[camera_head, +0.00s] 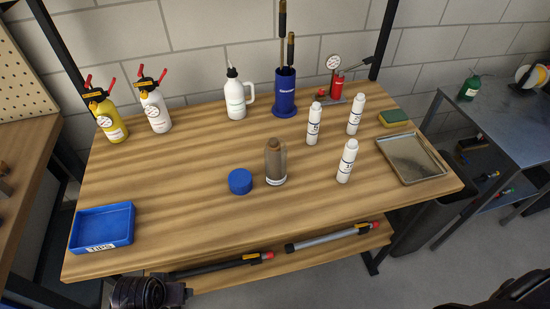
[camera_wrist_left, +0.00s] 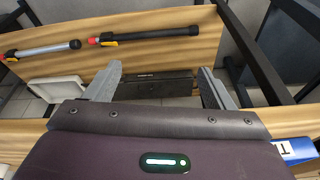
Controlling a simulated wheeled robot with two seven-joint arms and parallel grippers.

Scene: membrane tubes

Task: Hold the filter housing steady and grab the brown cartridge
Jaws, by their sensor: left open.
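The filter housing (camera_head: 276,172) stands upright near the middle of the wooden table, a smoky see-through cylinder with a pale band near its base. The brown cartridge (camera_head: 274,144) appears to be inside it, with its brown top showing at the upper end. A round blue cap (camera_head: 240,181) lies just left of the housing, apart from it. My left gripper (camera_wrist_left: 160,82) is open and empty in the left wrist view, its two grey fingers wide apart. In the head view my left arm is low at the front left, below the table's front edge, far from the housing. My right gripper is not visible.
A blue tray (camera_head: 103,227) sits at the table's front left. White bottles (camera_head: 346,161) stand right of the housing, near a metal tray (camera_head: 411,157). A blue holder (camera_head: 285,93) stands behind. Tubes (camera_head: 333,236) lie on the lower shelf. The table's front middle is clear.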

